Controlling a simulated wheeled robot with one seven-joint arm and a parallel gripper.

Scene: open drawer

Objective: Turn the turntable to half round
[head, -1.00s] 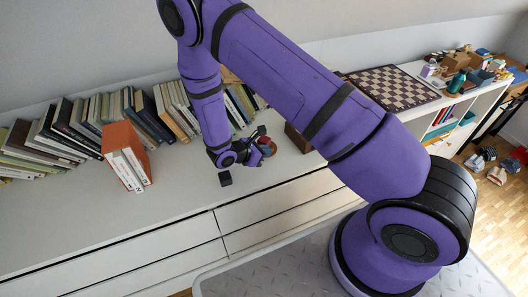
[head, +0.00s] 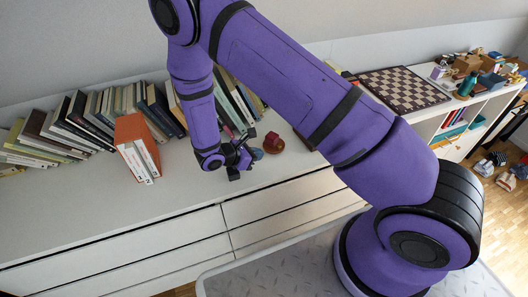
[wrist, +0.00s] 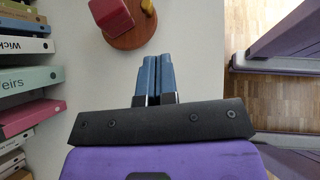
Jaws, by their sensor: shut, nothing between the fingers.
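The turntable is a round wooden disc (wrist: 140,36) near the top of the wrist view, with a red block (wrist: 110,17) on its left part. A small dark knob (wrist: 147,6) shows near the disc's upper right. In the head view the turntable (head: 274,144) is a small reddish-brown round thing on the white cabinet top, beside my arm. My gripper (wrist: 154,60) has its blue fingers together and empty, just short of the disc's near edge. It also shows in the head view (head: 256,154), left of the turntable. I cannot tell whether the fingertips touch it.
A row of books (head: 105,115) leans along the wall, with an orange-and-white binder group (head: 137,145) in front. A chessboard (head: 404,90) lies at right. Book spines (wrist: 25,80) line the left of the wrist view. The cabinet top (head: 90,215) is clear towards its front.

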